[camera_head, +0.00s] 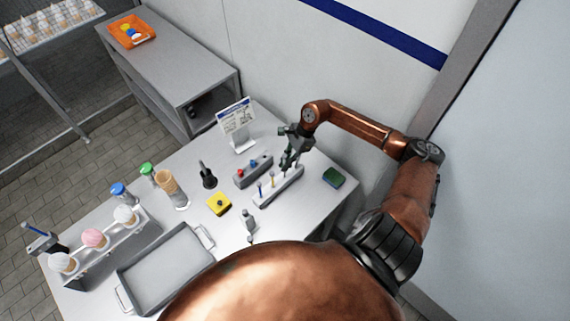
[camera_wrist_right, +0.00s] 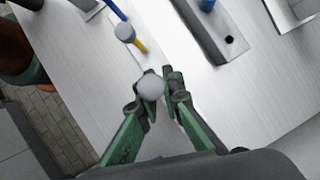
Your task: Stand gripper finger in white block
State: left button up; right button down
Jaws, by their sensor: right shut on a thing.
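The white block (camera_head: 268,198) is a long narrow holder near the right end of the table, with a blue stick and a yellow stick upright in it. My right gripper (camera_head: 287,163) is over the far right end of this block. In the right wrist view my right gripper (camera_wrist_right: 160,92) is shut on a slim piece with a pale grey rounded top (camera_wrist_right: 150,87), which I take to be the gripper finger. Its lower end is hidden, so I cannot tell whether it is in the block. My left gripper is not in view.
A grey block with red and blue knobs (camera_head: 253,172) lies just left of the white block. A yellow square (camera_head: 219,204), a small grey tool (camera_head: 249,224), a green sponge (camera_head: 333,177) and a sign (camera_head: 236,124) are nearby. A tray (camera_head: 205,262) is at the front left.

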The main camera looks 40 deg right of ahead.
aim_at(286, 154)
jog(key=shift+b, duration=0.8)
dwell(1.6)
jog(key=shift+f+b, duration=1.9)
jog(key=shift+f, duration=0.35)
jog(key=c, duration=2)
grip_release()
jog(key=shift+r, duration=0.15)
notch_tip(286, 154, up, 10)
jog(key=shift+f, duration=0.1)
